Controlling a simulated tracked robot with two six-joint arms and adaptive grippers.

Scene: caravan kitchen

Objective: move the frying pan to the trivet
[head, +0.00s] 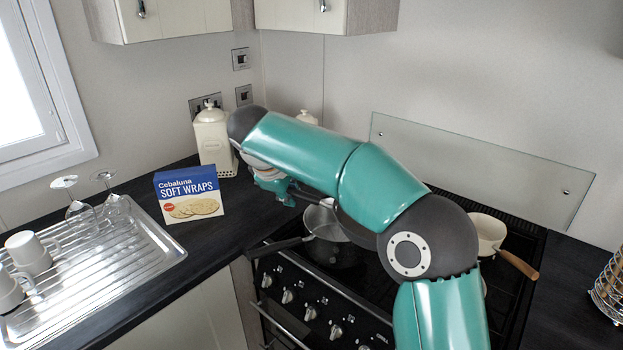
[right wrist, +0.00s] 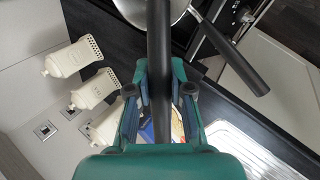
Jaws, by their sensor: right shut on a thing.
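My right gripper (head: 276,187) reaches over the counter's inner corner, left of the hob. In the right wrist view its fingers (right wrist: 160,100) are shut on a long black handle (right wrist: 160,50) that runs between them. I take this as the frying pan's handle. In the head view my right arm covers most of the pan; only a dark curved edge (head: 352,226) shows beside it, and I cannot tell whether it touches the hob. No trivet is recognisable in either view. My left gripper is not in view.
A steel saucepan (head: 328,250) with a black handle stands on the hob below my arm; a cream pan (head: 487,228) stands at right. A wraps box (head: 190,194), cream canister (head: 212,140) and drainer (head: 140,252) with glasses and mugs are left. A wire rack (head: 611,285) is far right.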

